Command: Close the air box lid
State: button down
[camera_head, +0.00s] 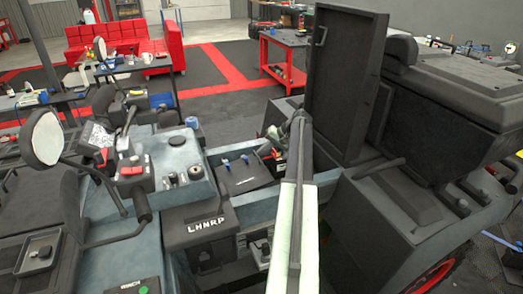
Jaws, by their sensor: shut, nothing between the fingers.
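The air box lid (338,85) is a tall dark panel with a handle near its upper left edge. It stands open, nearly upright, right of centre in the head view. To its left is an open bay holding a black box (247,177) with blue clips and some red parts. My gripper (299,119) is at the far end of my pale arm, in front of the lid's lower left side. It is shut and empty. The arm hides part of the bay, and I cannot tell whether the gripper touches the lid.
The vehicle's handlebar with a round mirror (41,138) and red switches is at left. A black seat-like body (455,85) stands right of the lid. A grey side box (385,195) is at lower right. Behind are a red work table (285,38) and open floor.

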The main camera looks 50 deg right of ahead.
jog(key=shift+w+f+b, duration=0.1)
jog(key=shift+f+b, duration=0.55)
jog(key=shift+f, duration=0.4)
jog(key=r+p, duration=0.4)
jog(key=a+r+p, duration=0.1)
jog(key=shift+w+r+p, duration=0.2)
jog(key=shift+r+p, duration=0.2)
jog(key=s+d+r+p, duration=0.5)
jog(key=s, duration=0.1)
jog(key=shift+s+r, duration=0.15)
jog(key=shift+s, duration=0.25)
jog(key=shift+s, duration=0.1)
